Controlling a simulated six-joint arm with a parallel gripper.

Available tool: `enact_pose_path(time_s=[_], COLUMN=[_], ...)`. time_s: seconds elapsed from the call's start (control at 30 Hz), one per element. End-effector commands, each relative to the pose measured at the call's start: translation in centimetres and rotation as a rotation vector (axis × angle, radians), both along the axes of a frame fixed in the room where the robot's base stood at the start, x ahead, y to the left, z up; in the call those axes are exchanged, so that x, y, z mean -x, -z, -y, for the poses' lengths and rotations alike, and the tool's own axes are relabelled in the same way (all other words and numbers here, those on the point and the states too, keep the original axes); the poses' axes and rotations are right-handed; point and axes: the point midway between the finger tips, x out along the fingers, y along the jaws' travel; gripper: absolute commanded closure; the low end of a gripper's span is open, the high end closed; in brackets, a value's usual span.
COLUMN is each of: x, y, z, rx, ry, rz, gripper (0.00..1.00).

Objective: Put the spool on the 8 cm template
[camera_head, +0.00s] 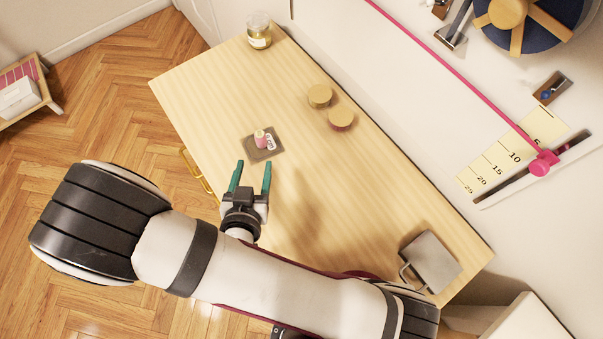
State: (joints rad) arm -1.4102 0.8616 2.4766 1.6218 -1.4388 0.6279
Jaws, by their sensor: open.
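A small pink and white spool (260,138) appears upright on a square grey-brown template (254,153) on the wooden table. The template has a white label on its right side, partly beside the spool; its size marking is too small to read. My gripper (253,166) has two teal fingers, spread apart with nothing between them. It is just below the template in the picture, pointing toward it, and apart from the spool.
Two round wooden pieces (320,95) lie near the table's wall side. A glass jar (259,32) stands at the far corner. A grey metal container with a handle (430,262) stands at the lower right. The table (215,85) is clear left of the round pieces.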

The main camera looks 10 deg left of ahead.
Motion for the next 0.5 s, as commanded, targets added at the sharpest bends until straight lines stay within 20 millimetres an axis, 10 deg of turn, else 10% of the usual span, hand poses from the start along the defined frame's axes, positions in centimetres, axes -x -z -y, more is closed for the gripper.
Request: enact_pose_path(time_s=[0.27,0.5], x=[-3.3,3.9], y=[-4.2,-13.2], z=[1.9,14.6], rx=[-0.412,-0.381], ry=[0.190,0.243], rz=[-0.685,-1.069], gripper=[0.41,0.41])
